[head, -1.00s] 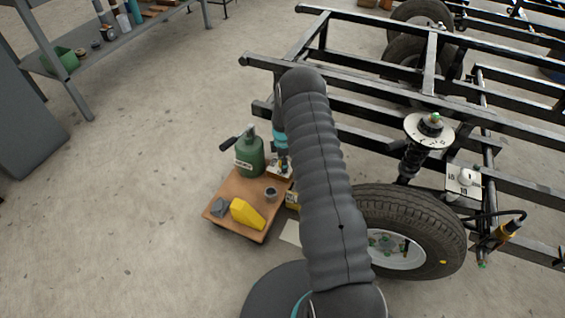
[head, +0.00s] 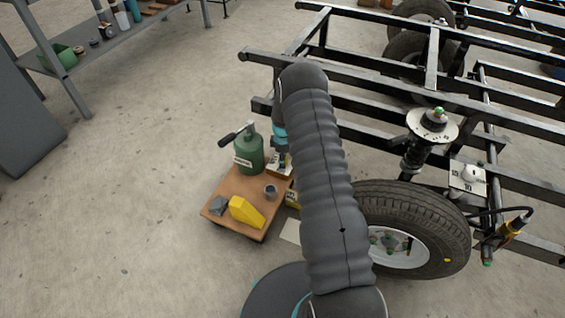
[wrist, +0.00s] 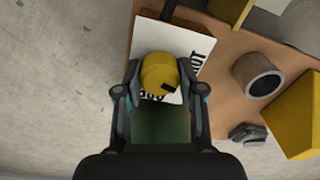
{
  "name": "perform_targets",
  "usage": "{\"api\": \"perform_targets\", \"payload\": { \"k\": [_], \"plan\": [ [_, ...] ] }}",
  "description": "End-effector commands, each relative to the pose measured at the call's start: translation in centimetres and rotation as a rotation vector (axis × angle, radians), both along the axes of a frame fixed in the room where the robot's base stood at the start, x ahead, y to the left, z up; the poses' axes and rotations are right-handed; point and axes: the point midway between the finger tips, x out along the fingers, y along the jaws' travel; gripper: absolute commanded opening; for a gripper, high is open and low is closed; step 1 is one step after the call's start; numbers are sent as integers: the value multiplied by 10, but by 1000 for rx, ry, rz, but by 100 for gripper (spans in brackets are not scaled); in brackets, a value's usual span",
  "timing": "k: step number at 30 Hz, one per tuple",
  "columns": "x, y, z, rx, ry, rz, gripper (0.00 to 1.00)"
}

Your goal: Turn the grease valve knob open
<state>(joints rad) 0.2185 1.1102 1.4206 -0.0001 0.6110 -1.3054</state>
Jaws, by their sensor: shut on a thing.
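The yellow round knob (wrist: 158,73) with a dark mark on its right side sits over a white plate (wrist: 197,45) in the wrist view. Dark letters on the plate are partly hidden by the knob and my gripper. My gripper (wrist: 159,80) has a finger on either side of the knob and is shut on it. In the head view the white plate (head: 281,168) shows at the back right of the low wooden board, beside the green can.
The wooden board (head: 228,190) holds a green can (head: 249,156) with a dark handle, a yellow block (head: 246,212), a grey cup (head: 270,192) and a grey piece (head: 218,206). A tyre (head: 450,220) and black frame stand to the right. Open floor lies left.

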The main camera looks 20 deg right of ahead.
Motion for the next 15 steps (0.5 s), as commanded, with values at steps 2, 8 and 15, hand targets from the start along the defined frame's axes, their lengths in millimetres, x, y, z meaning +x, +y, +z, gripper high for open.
{"api": "perform_targets", "payload": {
  "k": [2, 8, 15],
  "plan": [
    [0, 0, -4, 0, -1, -73, 4],
    [0, 0, -3, 0, 0, -264, 4],
    [1, -1, -3, 0, -1, -491, 4]
  ]
}}
